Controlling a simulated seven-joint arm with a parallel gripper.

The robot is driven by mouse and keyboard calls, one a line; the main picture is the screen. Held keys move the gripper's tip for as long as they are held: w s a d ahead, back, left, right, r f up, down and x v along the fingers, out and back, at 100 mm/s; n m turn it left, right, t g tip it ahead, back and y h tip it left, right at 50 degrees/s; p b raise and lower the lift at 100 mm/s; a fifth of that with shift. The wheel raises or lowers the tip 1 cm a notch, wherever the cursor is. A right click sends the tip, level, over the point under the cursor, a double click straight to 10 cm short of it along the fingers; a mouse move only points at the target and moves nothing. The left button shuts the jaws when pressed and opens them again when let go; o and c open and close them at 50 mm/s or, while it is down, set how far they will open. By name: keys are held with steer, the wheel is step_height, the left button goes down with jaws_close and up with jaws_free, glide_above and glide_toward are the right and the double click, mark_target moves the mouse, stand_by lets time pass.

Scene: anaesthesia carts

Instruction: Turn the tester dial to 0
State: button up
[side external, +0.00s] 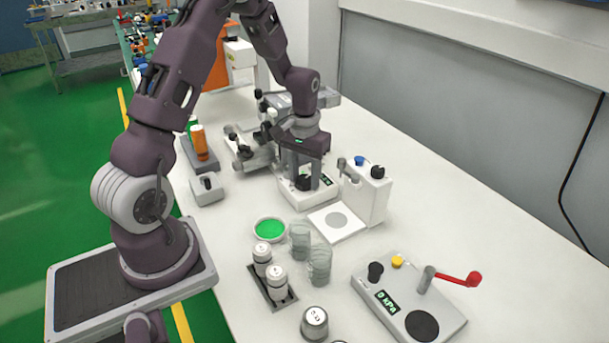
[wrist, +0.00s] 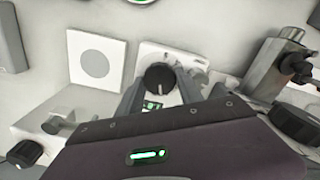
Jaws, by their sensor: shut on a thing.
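The tester (side external: 292,192) is a small pale box with a black dial (side external: 304,182) and a green-lit display (side external: 326,180). In the wrist view the dial (wrist: 159,77) is a round black knob with a pale pointer mark, and the tester's display (wrist: 153,105) lies just below it. My gripper (side external: 303,172) points down over the tester. Its fingers in the wrist view (wrist: 160,82) stand on either side of the dial and are shut on it. The fingers partly hide the tester's face; the display digits and dial scale are too small to read.
A white unit (side external: 369,195) with a flat plate (side external: 338,221) stands right beside the tester. Grey clamp-like equipment (side external: 250,150) stands close behind. A pressure box (side external: 410,300) with a red-handled lever, canisters (side external: 276,282) and clear cups (side external: 319,265) are nearer.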

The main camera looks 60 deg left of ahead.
steer(key=shift+m, duration=2)
steer(key=o, duration=1.4)
